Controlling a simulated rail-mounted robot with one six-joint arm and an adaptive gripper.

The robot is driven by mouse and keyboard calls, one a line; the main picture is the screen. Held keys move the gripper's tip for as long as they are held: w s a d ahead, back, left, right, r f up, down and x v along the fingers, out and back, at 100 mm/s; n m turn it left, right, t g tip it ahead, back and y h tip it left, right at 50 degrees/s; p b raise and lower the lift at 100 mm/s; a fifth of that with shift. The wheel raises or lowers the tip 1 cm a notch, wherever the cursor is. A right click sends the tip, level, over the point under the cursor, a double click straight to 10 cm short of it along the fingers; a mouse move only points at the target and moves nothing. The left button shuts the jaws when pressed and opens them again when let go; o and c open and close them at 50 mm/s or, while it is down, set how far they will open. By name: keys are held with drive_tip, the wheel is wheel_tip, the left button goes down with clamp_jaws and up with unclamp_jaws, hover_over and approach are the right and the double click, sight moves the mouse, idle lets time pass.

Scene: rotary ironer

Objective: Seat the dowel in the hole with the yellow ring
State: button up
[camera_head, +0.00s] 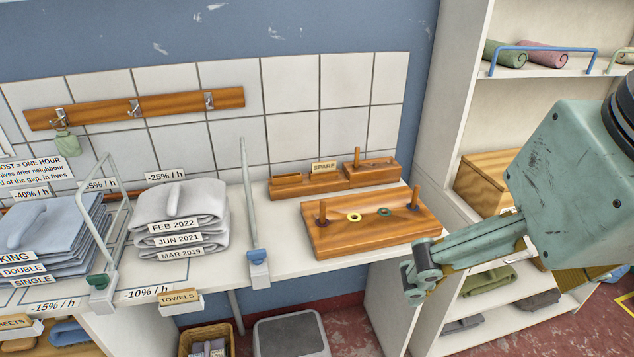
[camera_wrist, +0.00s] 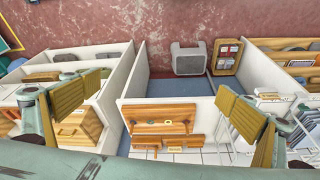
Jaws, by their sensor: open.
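The wooden board (camera_head: 372,235) lies on the white counter in the head view. The yellow ring (camera_head: 354,217) marks a spot left of its middle, with no dowel standing in it. A green ring (camera_head: 384,212) is just right of it. One dowel (camera_head: 322,213) stands upright near the board's left end, another dowel (camera_head: 414,198) near its right end. My gripper (camera_head: 420,271) is at the counter's front right, apart from the board. In the wrist view my gripper (camera_wrist: 155,100) has its fingers wide apart and empty, with the board (camera_wrist: 185,111) below between them.
Behind the board, a block labelled SPARE (camera_head: 306,185) adjoins a block with a dowel (camera_head: 357,158). A pale upright post (camera_head: 248,205) stands left of the board. Folded towels (camera_head: 180,215) lie further left. A shelf unit (camera_head: 450,110) rises at right.

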drive_tip(key=shift+c, duration=0.2)
drive_tip(key=c, duration=2.6)
drive_tip(key=w+a+r+n+g+p, duration=0.1)
drive_tip(key=w+a+r+n+p, duration=0.15)
drive_tip(key=w+p, duration=0.4)
drive_tip(key=w+a+r+n+p, duration=0.2)
drive_tip(key=w+n+p, duration=0.2)
drive_tip(key=w, duration=0.6)
drive_tip(key=w+a+r+n+g+p, duration=0.1)
drive_tip(key=w+a+r+n+p, duration=0.15)
drive_tip(key=w+p, duration=0.4)
drive_tip(key=w+a+f+n+g+p, duration=0.1)
drive_tip(key=w+a+f+n+p, duration=0.3)
drive_tip(key=w, duration=0.4)
drive_tip(key=w+a+f+n+g+p, duration=0.1)
drive_tip(key=w+a+f+n+p, duration=0.4)
drive_tip(key=w+f+p, duration=0.3)
drive_tip(key=shift+w+a+f, duration=0.65)
drive_tip(key=shift+w+f, duration=0.1)
drive_tip(key=shift+f, duration=0.05)
